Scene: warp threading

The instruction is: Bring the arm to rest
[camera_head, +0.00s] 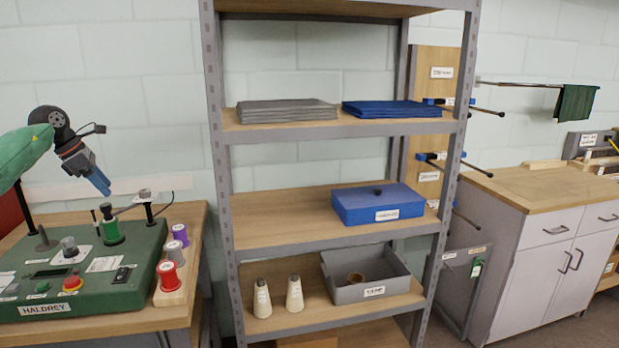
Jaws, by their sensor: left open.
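My left gripper (97,183) hangs in the air at the left of the head view, its blue fingers pointing down and to the right. It is open, and no object shows between its fingers. It is above the green machine (133,263) labelled HALDREY on the wooden bench, clear of it. A green spool (111,231) stands upright on the machine, below the gripper. My right gripper is not in view.
A spool rack (172,292) with red, grey and purple spools stands at the machine's right. A metal shelf (221,190) with folded cloths, a blue box (365,210), a grey bin (347,293) and two cones fills the middle. A cabinet (523,255) stands at right.

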